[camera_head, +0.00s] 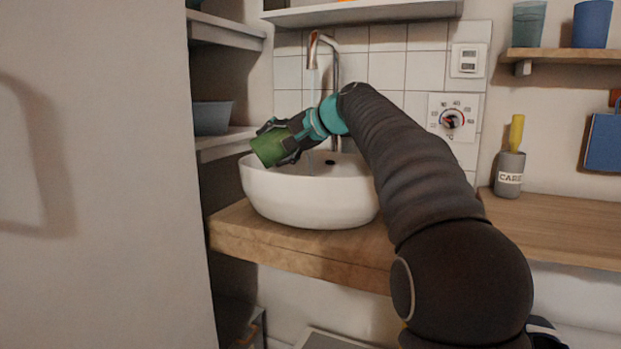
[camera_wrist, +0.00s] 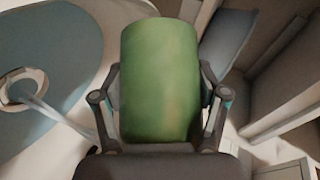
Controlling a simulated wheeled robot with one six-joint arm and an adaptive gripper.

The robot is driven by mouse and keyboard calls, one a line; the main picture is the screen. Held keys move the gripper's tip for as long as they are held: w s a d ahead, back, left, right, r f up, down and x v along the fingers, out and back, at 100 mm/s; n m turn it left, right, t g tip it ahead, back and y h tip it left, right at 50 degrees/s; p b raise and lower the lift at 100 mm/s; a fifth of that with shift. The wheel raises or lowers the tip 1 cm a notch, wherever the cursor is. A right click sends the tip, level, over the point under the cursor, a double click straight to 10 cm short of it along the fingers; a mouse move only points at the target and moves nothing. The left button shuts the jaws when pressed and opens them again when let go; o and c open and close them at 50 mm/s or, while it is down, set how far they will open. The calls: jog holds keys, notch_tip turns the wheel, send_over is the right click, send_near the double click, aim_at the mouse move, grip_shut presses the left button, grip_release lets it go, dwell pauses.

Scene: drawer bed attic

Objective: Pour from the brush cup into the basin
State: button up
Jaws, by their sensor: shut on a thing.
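The green brush cup (camera_head: 268,148) is held over the left rim of the white basin (camera_head: 310,200). It is tilted, with its free end pointing left and somewhat down in the head view. My gripper (camera_head: 284,139) is shut on the cup. In the wrist view the cup (camera_wrist: 160,80) sits between the two fingers of my gripper (camera_wrist: 160,105). The cup's mouth and contents are hidden, and I see nothing coming out of it. The basin's interior (camera_wrist: 75,60) fills the left of the wrist view.
A copper-coloured tap (camera_head: 314,45) rises behind the basin, with a faint pale streak below its spout. Shelves with a grey-blue bin (camera_head: 212,117) stand close on the left. A grey labelled pot (camera_head: 509,175) stands on the wooden counter (camera_head: 560,225) at right.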

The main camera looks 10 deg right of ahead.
aim_at(283, 156)
jog(key=shift+d+f+m+y+b, duration=0.1)
jog(key=shift+f+m+y+b, duration=0.2)
jog(key=shift+m+y+b, duration=0.85)
dwell(0.8)
jog(key=shift+d+f+n+t+b, duration=0.35)
jog(key=shift+f+b, duration=0.2)
jog(key=shift+b, duration=0.7)
jog(key=shift+d+f+y, duration=0.25)
jog(key=shift+d+f, duration=0.15)
jog(key=shift+f, duration=0.05)
jog(key=shift+w+d+r+m+t+y+p, duration=0.15)
jog(key=shift+d+r+m+t+y, duration=0.15)
jog(key=shift+r+m, duration=0.35)
jog(key=shift+s+d+r+m+t+y+p, duration=0.15)
jog(key=shift+r+m+y, duration=0.25)
jog(key=shift+r, duration=0.5)
